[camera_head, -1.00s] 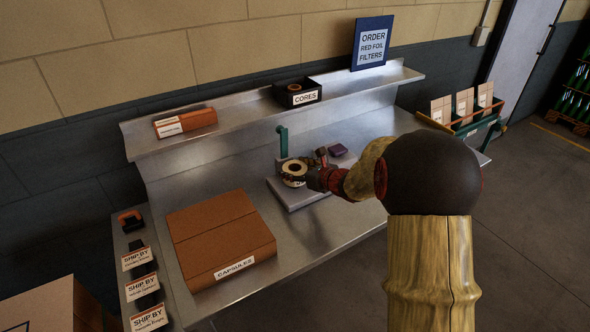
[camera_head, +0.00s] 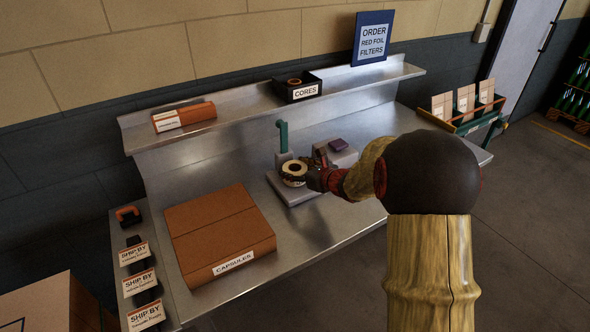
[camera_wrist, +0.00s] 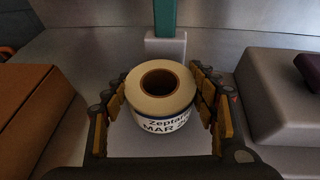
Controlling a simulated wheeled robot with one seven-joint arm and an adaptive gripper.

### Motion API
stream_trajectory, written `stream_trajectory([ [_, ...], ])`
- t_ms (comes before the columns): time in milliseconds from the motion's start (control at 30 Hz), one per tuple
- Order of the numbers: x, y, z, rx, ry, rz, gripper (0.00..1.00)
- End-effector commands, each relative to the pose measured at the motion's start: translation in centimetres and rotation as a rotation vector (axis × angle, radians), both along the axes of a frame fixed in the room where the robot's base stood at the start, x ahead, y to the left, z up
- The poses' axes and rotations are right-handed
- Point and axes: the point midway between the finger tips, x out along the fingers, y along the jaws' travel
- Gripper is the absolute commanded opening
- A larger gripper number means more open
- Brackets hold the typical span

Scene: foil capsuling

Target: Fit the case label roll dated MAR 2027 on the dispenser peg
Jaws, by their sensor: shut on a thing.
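My gripper (camera_wrist: 160,100) is shut on a white label roll (camera_wrist: 158,116), with segmented fingers along both its sides. The roll has a brown core, and its band reads "Zeptar..." and "MAR 2...", the rest cut off. The roll also shows in the head view (camera_head: 293,172), upright with its hole facing up, over the grey base (camera_head: 299,197) of the dispenser. A teal post (camera_head: 282,137) stands behind it on a grey block (camera_wrist: 165,48). No peg shows in the core, and I cannot tell whether the roll touches the base.
A brown CAPSULES box (camera_head: 222,232) lies to the left. A grey block (camera_head: 341,160) with a purple item (camera_head: 338,145) is to the right. A black CORES bin (camera_head: 298,88) stands on the shelf (camera_head: 240,112). SHIP BY cards (camera_head: 139,282) line the left edge. The bench front is clear.

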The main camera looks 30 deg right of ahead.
Motion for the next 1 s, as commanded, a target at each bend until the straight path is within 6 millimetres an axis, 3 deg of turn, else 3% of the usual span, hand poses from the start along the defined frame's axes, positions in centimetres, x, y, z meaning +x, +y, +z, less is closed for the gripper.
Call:
stream_trajectory([
  [267, 0.02, -0.01, -0.65, 0.0, -0.001, 0.0, 0.28],
  [300, 0.02, -0.01, -0.66, 0.0, -0.001, 0.0, 0.59],
  [600, 0.01, -0.01, -0.61, 0.0, -0.001, 0.0, 0.76],
  [1000, -0.17, -0.04, -0.62, 0.0, 0.001, 0.0, 0.79],
])
